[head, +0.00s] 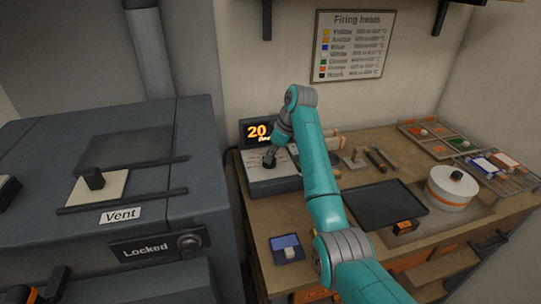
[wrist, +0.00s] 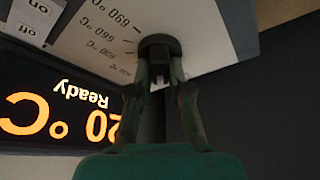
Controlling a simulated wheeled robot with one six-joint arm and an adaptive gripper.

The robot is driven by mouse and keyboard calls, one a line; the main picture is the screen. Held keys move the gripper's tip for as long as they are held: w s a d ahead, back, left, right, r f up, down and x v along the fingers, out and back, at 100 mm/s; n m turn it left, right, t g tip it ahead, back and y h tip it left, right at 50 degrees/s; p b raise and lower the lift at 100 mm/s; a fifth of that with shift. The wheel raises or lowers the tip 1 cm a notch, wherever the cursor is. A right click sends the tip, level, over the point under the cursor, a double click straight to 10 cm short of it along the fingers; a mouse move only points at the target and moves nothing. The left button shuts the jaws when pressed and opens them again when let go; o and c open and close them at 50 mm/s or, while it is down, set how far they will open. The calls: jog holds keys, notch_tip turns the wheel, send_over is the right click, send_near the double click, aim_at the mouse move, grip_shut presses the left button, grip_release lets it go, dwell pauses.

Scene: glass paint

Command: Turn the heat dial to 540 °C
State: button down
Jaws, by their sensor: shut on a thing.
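The dial's pointer is not clear. The display (wrist: 60,108) shows 20 °C and "Ready"; it also shows in the head view (head: 257,131).
An on/off switch (wrist: 32,22) is at the wrist view's upper left. A grey kiln (head: 110,190) marked "Vent" and "Locked" stands left of the bench. A dark tray (head: 385,203) and a white round pot (head: 450,188) are to the right. A firing heats chart (head: 350,45) hangs behind.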

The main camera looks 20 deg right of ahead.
jog(key=shift+n, duration=0.5)
jog(key=c, duration=1.1)
grip_release()
jog(key=shift+m, duration=0.3)
